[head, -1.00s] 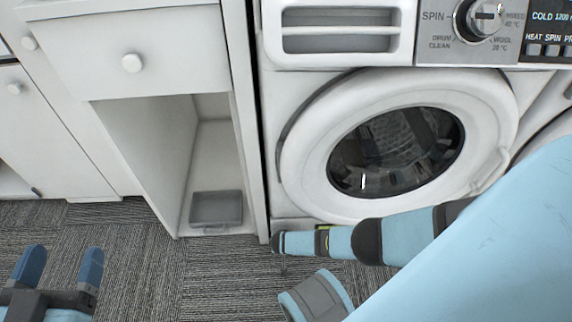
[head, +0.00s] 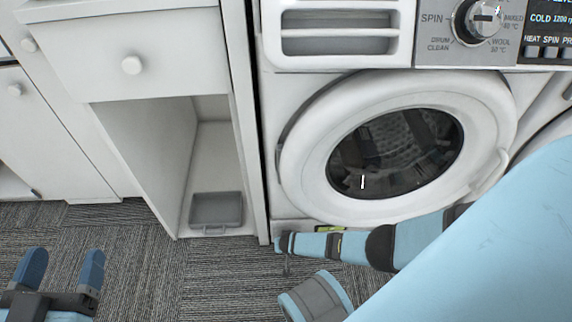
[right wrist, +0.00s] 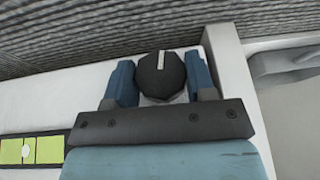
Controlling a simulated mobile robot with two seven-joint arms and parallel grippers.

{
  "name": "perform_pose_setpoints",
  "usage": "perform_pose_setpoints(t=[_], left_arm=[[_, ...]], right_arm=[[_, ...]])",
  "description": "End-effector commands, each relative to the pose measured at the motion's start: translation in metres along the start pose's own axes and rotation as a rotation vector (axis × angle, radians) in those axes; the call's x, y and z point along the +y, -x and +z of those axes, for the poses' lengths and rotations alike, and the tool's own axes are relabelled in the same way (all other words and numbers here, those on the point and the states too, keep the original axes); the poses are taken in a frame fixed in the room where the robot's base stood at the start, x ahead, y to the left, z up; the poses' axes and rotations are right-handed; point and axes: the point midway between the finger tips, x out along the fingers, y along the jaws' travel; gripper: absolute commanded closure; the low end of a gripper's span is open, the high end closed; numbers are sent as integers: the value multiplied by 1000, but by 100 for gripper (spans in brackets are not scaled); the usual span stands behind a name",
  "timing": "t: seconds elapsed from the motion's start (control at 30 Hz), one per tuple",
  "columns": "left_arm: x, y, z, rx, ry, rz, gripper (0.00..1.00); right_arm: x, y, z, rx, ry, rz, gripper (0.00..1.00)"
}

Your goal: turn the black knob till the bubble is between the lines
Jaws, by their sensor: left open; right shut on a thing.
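The black knob (right wrist: 161,75), round with a white mark pointing up in the right wrist view, sits between the blue fingers of my right gripper (right wrist: 161,82), which is shut on it. In the head view my right gripper (head: 285,245) is at the washer's lower left corner, and the knob cannot be made out there. The yellow-green level vial (right wrist: 48,150) shows at the lower left of the wrist view. Its pale bubble (right wrist: 27,152) appears between the two dark lines, close to the left one. The vial also shows in the head view (head: 330,229), partly covered by my right arm. My left gripper (head: 62,270) is open and empty.
The white washing machine (head: 295,190) stands beside a white cabinet (head: 160,60) with an open bay holding a grey tray (head: 217,209). Grey carpet (head: 130,265) is clear around my left gripper. My right arm covers the lower right of the head view.

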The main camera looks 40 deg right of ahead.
Motion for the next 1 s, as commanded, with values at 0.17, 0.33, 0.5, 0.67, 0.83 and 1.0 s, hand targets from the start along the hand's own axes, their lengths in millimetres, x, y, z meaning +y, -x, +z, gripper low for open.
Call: perform_pose_setpoints(t=[0.17,0.33,0.5,0.67,0.83,1.0], left_arm=[[0,0,3,-1,-3,-2,26],[-1,0,4,11,-22,-6,26],[-4,-3,-2,35,-45,-8,26],[-5,-2,-4,41,-57,-6,26],[-5,-1,-2,37,-66,-3,26],[-5,-1,-1,34,-69,-3,26]], right_arm=[[1,-1,2,8,-61,-137,73],[1,-1,1,16,-97,-233,73],[1,-1,1,21,-125,-303,73],[0,0,1,24,-145,-352,73],[0,0,1,25,-159,-383,73],[0,0,2,26,-166,-399,73]])
